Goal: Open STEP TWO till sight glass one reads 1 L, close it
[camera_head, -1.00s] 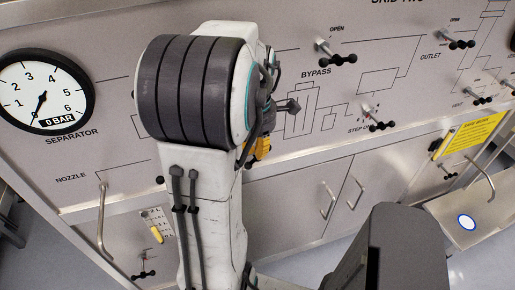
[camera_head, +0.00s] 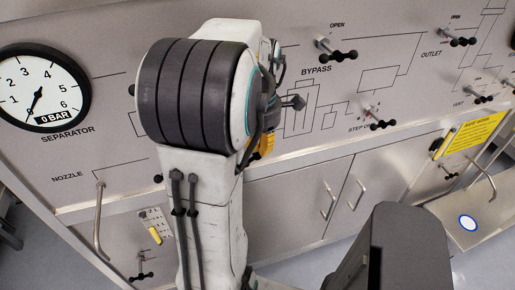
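A black-handled valve (camera_head: 382,124) with a partly covered label starting "STEP" is on the grey panel, right of centre; I cannot read which step it is. A small scale plate with a yellow marking (camera_head: 155,235) is at the lower left and may be a sight glass; its level is too small to read. My large white and grey arm covers the panel's centre. My gripper is mostly hidden behind it; dark parts (camera_head: 268,100) show at the arm's right side, and I cannot tell its fingers. A dark knob (camera_head: 298,102) shows just right of them.
The separator gauge (camera_head: 38,88) at left reads about 0 bar. The bypass valve (camera_head: 336,50) and outlet valve (camera_head: 457,37) are on the upper panel. A pipe (camera_head: 98,222) stands at left, cabinet doors (camera_head: 300,205) are below, and a tray (camera_head: 455,222) is at right.

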